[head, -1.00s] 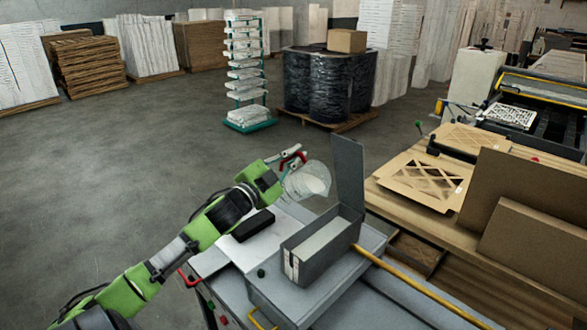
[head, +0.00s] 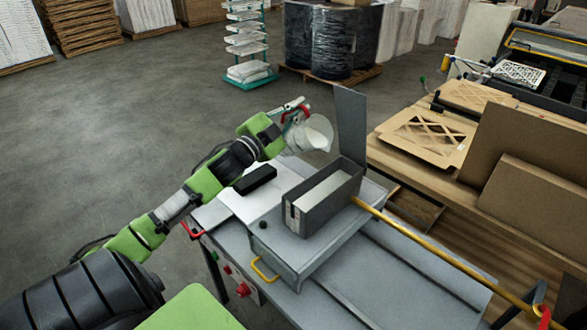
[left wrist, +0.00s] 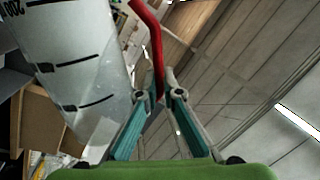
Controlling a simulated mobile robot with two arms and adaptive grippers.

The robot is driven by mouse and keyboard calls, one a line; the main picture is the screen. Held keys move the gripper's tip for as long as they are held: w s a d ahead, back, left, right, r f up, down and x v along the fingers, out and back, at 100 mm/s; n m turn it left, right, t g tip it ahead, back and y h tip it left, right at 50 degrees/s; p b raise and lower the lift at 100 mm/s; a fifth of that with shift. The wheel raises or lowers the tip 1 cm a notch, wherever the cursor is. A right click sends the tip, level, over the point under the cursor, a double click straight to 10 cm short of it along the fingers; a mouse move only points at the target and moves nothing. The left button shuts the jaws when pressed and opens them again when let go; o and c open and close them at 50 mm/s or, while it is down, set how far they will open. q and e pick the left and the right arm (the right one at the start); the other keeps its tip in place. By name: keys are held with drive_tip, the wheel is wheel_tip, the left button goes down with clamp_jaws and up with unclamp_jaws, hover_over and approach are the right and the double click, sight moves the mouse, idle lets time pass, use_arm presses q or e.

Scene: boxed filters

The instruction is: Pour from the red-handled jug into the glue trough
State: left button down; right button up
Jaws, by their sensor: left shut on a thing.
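The jug (head: 313,136) is clear, with white liquid inside and a red handle (head: 304,112). It is tilted, its mouth towards the right, behind the glue trough in the picture. The trough (head: 312,213) is a grey narrow box with pale contents and its lid (head: 350,125) standing up. No stream of liquid shows between them. My left gripper (head: 291,110) is shut on the red handle. In the left wrist view the handle (left wrist: 157,50) passes between my fingertips (left wrist: 161,96), beside the jug's marked wall (left wrist: 72,65). My right gripper is out of view.
The trough stands on a grey machine top (head: 282,249) with a black block (head: 256,180) to its left. A yellow bar (head: 430,252) runs from it to the lower right. A wooden bench (head: 400,150) with cardboard panels stands at the right. Open floor lies at the left.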

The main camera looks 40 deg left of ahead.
use_arm(q)
drive_tip(key=shift+d+f+m+b, duration=0.1)
drive_tip(key=shift+d+m+b, duration=0.35)
drive_tip(key=shift+m, duration=0.25)
idle(1.6)
drive_tip(key=shift+s+d+f+m+h+b, duration=0.1)
drive_tip(key=shift+d+f+m+h+b, duration=0.5)
drive_tip(key=shift+m, duration=0.4)
idle(4.7)
